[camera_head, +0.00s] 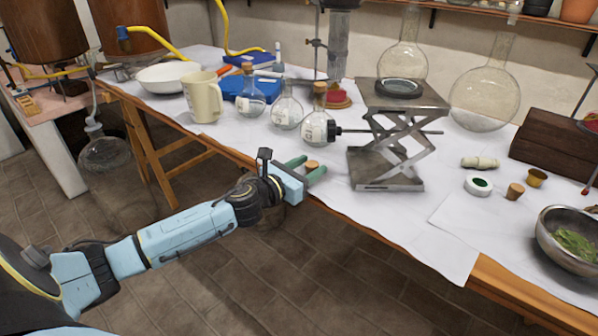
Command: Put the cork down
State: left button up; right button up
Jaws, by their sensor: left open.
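A small tan cork (312,164) is at the table's front edge, between or just beyond the green fingers of my left gripper (308,168). The left gripper is open. I cannot tell whether a finger touches the cork, and its lower part is hidden by the near finger. A second cork (515,191) stands on the white cloth at the right. My right gripper is not in view.
A metal lab jack (388,186) stands right of my left gripper, with a round flask (401,62) on top. Corked flasks (318,127) stand just behind the gripper. A cream jug (203,98) is at left.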

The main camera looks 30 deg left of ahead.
pick_arm(q)
jog(key=s+a+p, duration=0.1)
jog(key=s+a, duration=0.1)
jog(key=s, duration=1)
jog(key=s+d+f+n+g+y, duration=0.1)
jog(key=s+f+n+g+y, duration=0.25)
jog(key=f+n, duration=0.6)
jog(key=s+d+f+n+g+y, duration=0.1)
jog(key=s+f+n+g+y, duration=0.3)
jog(key=n, duration=1)
jog(key=s+d+f+n+g+h, duration=0.4)
jog(key=s+d+f+n+g, duration=0.2)
jog(key=s+d+f+n, duration=0.2)
jog(key=s+d+n, duration=0.2)
jog(key=s+n, duration=0.2)
jog(key=s, duration=0.1)
jog(key=shift+s+d+g, duration=0.3)
jog(key=shift+d+g, duration=0.05)
jog(key=shift+d, duration=0.05)
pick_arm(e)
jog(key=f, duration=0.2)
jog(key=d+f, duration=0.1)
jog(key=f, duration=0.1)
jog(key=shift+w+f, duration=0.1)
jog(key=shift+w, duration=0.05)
pick_arm(q)
jog(key=shift+n, duration=0.25)
